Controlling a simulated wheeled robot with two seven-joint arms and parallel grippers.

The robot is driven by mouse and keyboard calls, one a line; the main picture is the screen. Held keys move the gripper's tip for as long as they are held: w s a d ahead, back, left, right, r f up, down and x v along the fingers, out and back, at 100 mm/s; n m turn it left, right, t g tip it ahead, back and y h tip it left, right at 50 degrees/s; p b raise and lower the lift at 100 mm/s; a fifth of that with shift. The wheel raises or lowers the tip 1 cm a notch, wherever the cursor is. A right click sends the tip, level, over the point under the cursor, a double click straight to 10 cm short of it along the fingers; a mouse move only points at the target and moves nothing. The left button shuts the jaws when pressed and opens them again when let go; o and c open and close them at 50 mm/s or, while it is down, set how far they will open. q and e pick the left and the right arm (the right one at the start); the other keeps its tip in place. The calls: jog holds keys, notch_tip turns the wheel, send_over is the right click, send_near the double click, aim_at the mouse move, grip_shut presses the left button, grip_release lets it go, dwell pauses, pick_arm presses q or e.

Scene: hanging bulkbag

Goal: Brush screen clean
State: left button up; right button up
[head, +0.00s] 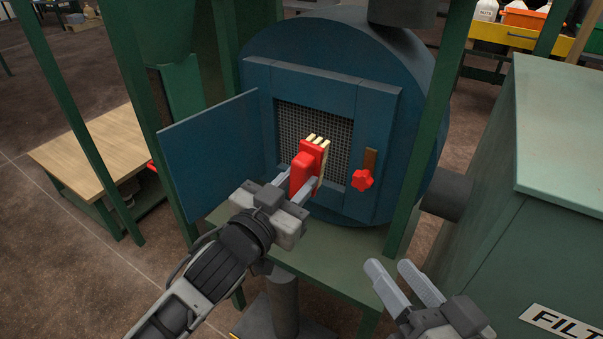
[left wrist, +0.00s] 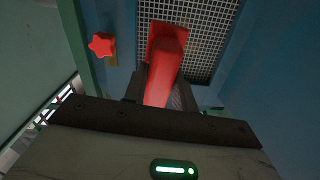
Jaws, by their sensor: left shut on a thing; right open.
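The mesh screen (head: 318,135) sits in an opening in the blue round housing, behind an open door. My left gripper (head: 300,190) is shut on a red brush (head: 306,165) with pale bristle tufts, held upright in front of the screen's lower middle. In the left wrist view the red brush (left wrist: 168,65) covers part of the mesh (left wrist: 205,40). I cannot tell whether the bristles touch it. My right gripper (head: 405,285) is open and empty at the lower right, away from the screen.
The blue door (head: 215,150) stands open to the left of the opening. A red star knob (head: 362,180) is right of the screen. Green posts (head: 435,130) frame the housing. A green cabinet (head: 510,220) fills the right. A wooden bench (head: 95,150) stands left.

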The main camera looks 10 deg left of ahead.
pick_arm(q)
jog(key=shift+p+v, duration=0.55)
jog(key=shift+v, duration=0.95)
